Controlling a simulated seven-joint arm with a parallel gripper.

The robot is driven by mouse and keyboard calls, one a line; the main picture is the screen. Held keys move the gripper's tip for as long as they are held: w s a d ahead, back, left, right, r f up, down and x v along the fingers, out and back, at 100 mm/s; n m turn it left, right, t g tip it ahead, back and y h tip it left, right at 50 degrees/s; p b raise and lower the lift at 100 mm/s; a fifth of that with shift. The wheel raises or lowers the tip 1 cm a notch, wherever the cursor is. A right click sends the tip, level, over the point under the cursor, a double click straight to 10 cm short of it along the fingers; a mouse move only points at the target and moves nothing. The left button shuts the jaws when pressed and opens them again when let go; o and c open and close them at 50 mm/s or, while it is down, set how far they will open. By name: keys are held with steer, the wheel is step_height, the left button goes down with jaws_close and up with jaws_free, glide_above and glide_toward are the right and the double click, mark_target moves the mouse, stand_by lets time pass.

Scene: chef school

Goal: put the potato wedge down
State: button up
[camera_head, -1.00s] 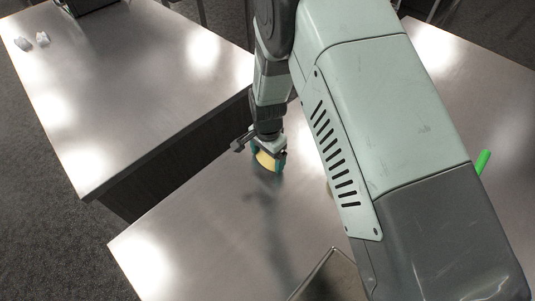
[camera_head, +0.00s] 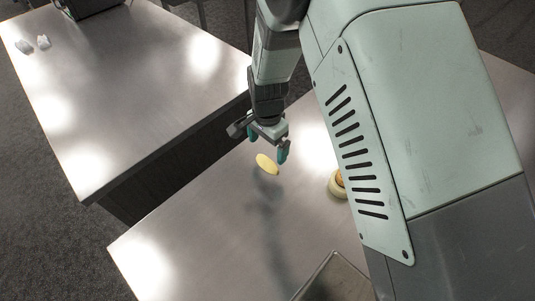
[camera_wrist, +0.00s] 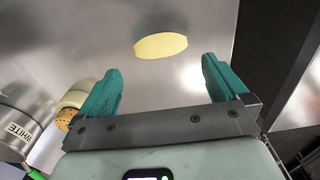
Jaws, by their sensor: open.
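The potato wedge (camera_head: 267,164) is a pale yellow oval piece lying on the steel table (camera_head: 205,225). In the wrist view the wedge (camera_wrist: 160,46) lies beyond the fingertips, roughly midway between them, touching neither. My gripper (camera_head: 268,150) is open and empty, with its teal fingers just behind the wedge in the head view. Both teal fingers show spread apart in the wrist view (camera_wrist: 158,78).
A round cream-coloured item (camera_head: 337,186) with an orange-brown part stands to the right, partly behind my arm. A metal tray (camera_head: 335,275) is at the front. A second steel table (camera_head: 130,90) holds two small white objects (camera_head: 34,44). The table's left part is clear.

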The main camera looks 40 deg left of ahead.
mark_target(268, 160)
step_height(268, 160, up, 6)
steer(key=shift+f, duration=0.15)
steer(key=w+d+r+y, duration=0.1)
steer(key=w+d+r, duration=0.35)
steer(key=r, duration=0.25)
steer(key=w+d+r, duration=0.3)
steer(key=d+r, duration=0.2)
steer(key=r, duration=0.2)
steer(key=w+d+r+t, duration=0.1)
steer(key=d+r+t, duration=0.1)
steer(key=d+r, duration=1.05)
steer(key=s+d+r+t, duration=0.1)
steer(key=s+d, duration=0.3)
steer(key=d, duration=0.3)
steer(key=s+d+r+t, duration=0.1)
steer(key=s+d+r, duration=0.1)
steer(key=s+d, duration=0.2)
steer(key=s+d+r+t+h, duration=0.1)
steer(key=s+d, duration=0.4)
steer(key=d, duration=0.5)
steer(key=shift+d+r+t, duration=0.3)
steer(key=shift+r, duration=0.25)
